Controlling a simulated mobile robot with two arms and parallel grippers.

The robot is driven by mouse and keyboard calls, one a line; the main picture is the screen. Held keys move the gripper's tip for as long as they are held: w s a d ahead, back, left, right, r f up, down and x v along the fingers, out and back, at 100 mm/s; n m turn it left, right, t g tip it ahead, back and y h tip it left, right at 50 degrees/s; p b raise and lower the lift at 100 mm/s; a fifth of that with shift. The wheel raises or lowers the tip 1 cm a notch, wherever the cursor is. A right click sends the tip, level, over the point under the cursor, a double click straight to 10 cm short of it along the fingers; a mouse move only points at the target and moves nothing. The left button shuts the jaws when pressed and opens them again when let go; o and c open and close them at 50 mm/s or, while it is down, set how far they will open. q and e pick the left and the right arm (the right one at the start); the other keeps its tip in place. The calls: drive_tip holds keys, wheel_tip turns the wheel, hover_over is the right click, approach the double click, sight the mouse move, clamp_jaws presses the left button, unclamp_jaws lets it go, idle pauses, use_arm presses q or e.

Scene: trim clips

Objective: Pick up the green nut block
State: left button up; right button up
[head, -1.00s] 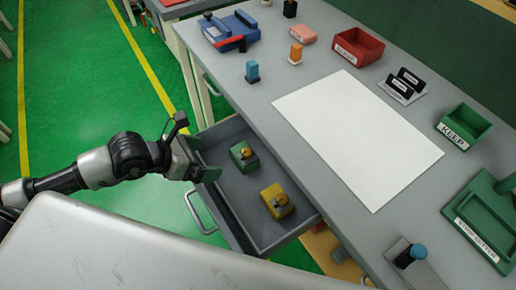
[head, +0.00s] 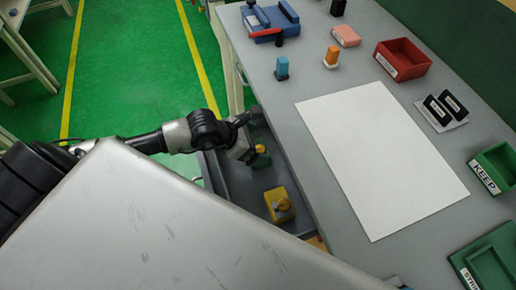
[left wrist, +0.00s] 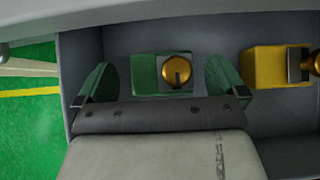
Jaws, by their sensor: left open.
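The green nut block (head: 262,160), with a round brass nut, sits in the open drawer (head: 240,185). In the head view my left gripper (head: 250,153) is over it and hides part of it. In the left wrist view the green block (left wrist: 146,78) shows between the two spread green fingers of my left gripper (left wrist: 162,76), with a gap visible on either side. The left gripper is open and empty. My right gripper is not in view.
A yellow nut block (head: 279,205) is in the same drawer, beside the green one. The workbench above holds a white sheet (head: 380,160), a red bin (head: 402,60), a green KEEP bin (head: 493,168) and small coloured blocks. Drawer walls surround the gripper.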

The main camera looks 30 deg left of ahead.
sight(262, 146)
use_arm(q)
drive_tip(key=x, duration=0.3)
drive_tip(key=shift+w+f, duration=0.15)
drive_tip(key=shift+c, duration=0.2)
drive_tip(key=c, duration=0.8)
